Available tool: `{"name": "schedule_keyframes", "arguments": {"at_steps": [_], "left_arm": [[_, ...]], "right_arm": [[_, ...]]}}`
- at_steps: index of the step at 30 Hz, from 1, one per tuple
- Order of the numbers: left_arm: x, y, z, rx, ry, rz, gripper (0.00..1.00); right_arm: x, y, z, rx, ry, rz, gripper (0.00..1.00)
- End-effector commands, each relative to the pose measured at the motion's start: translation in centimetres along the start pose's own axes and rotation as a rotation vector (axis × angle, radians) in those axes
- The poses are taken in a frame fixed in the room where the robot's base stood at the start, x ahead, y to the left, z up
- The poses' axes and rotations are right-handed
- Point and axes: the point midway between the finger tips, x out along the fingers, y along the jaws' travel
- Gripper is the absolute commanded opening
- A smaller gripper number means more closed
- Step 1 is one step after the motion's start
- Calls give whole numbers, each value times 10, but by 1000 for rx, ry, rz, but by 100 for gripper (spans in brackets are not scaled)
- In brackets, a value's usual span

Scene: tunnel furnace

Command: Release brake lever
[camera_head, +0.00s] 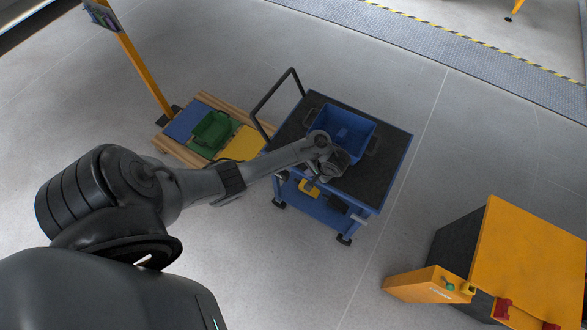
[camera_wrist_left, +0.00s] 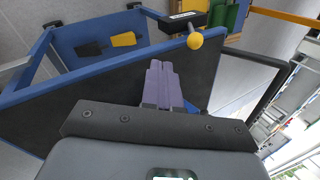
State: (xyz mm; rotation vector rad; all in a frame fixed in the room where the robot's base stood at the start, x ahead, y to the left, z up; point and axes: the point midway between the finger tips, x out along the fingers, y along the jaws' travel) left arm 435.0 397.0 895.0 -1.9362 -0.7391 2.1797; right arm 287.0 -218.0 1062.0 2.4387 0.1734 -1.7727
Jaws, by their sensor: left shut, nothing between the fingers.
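The blue cart (camera_head: 395,160) has a dark top and stands at the middle of the head view. The brake lever (camera_wrist_left: 194,41) shows in the left wrist view as a yellow ball knob on a pale rod by a black bracket at the cart's edge; I cannot make it out in the head view. My left gripper (camera_head: 326,172) is over the near part of the cart. In the left wrist view its purple fingers (camera_wrist_left: 163,72) are closed together and empty, with the knob beyond and right of their tips, apart in the picture. My right gripper is not in view.
A blue bin (camera_head: 348,132) sits on the cart top, close behind my left gripper. A black push handle (camera_head: 276,92) rises at the cart's left. A pallet with coloured crates (camera_head: 185,122) lies further left. An orange cabinet (camera_head: 530,255) stands at lower right.

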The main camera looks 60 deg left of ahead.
Motion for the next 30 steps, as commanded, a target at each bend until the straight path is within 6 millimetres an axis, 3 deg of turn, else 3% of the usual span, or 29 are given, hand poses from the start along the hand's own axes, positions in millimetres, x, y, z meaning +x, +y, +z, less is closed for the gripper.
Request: {"name": "schedule_keyframes", "arguments": {"at_steps": [11,27,30], "left_arm": [[14,1,0,2,-1,-2,0],[107,1,0,1,-1,-3,0],[105,-16,2,-2,0,-2,0]], "right_arm": [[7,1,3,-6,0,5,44],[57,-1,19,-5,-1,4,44],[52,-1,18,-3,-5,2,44]]}}
